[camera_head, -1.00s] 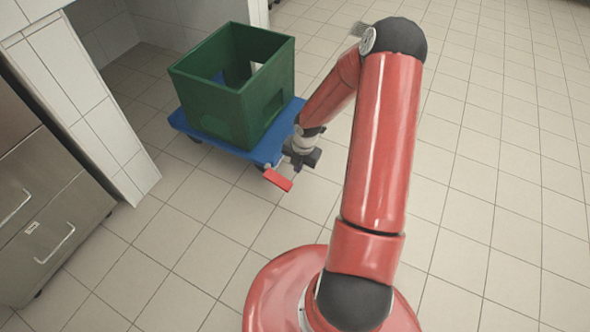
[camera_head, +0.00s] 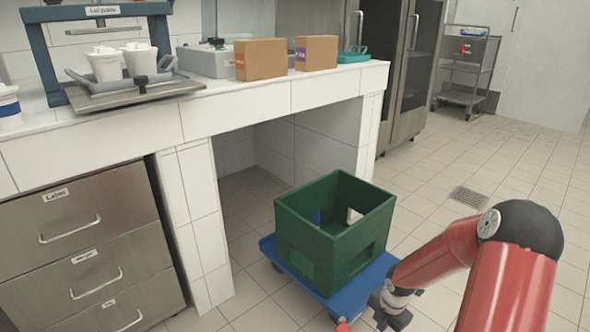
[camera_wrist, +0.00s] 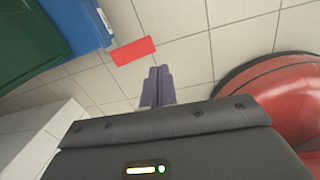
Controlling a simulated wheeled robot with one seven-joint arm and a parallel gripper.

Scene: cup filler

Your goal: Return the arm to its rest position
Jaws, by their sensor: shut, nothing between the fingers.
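My gripper (camera_wrist: 157,86) points down over the tiled floor in the wrist view, its two dark fingers together with nothing between them. In the head view my gripper (camera_head: 393,314) is low at the right of centre, beside the near right corner of the blue dolly (camera_head: 350,303). My red arm is folded at its elbow at the lower right. The dolly's red handle (camera_wrist: 134,50) lies just past the fingertips in the wrist picture, seemingly apart from them. A green crate (camera_head: 311,250) stands on the dolly; its inside is only partly visible.
A white tiled counter (camera_head: 240,118) runs along the back, bearing the filler with two white cups (camera_head: 105,64) and two cardboard boxes (camera_head: 260,59). Steel drawers (camera_head: 88,245) stand at the left. Floor at the right is clear up to a steel trolley (camera_head: 467,72).

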